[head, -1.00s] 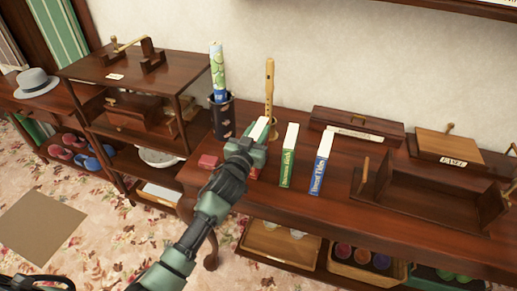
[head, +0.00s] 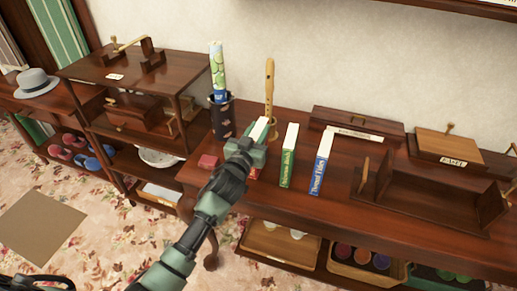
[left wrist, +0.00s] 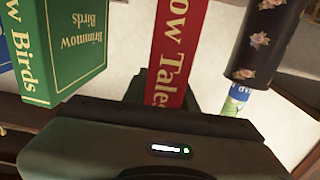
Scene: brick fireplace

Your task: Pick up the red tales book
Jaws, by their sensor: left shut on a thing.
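The red tales book (left wrist: 172,58) stands upright in the left wrist view, its spine lettered "ow Tales". In the head view only the white page edge of its top (head: 259,129) and a little red show, as my left gripper (head: 250,146) covers most of it. My left gripper is shut on the red book at the table's front left part. My right gripper is not clearly seen in the head view.
A green birds book (head: 289,156) and a blue book (head: 320,163) stand to the right on the wooden table (head: 300,204). A dark flowered holder (head: 222,117) and a wooden flute (head: 269,88) stand behind. A small red block (head: 207,162) lies left.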

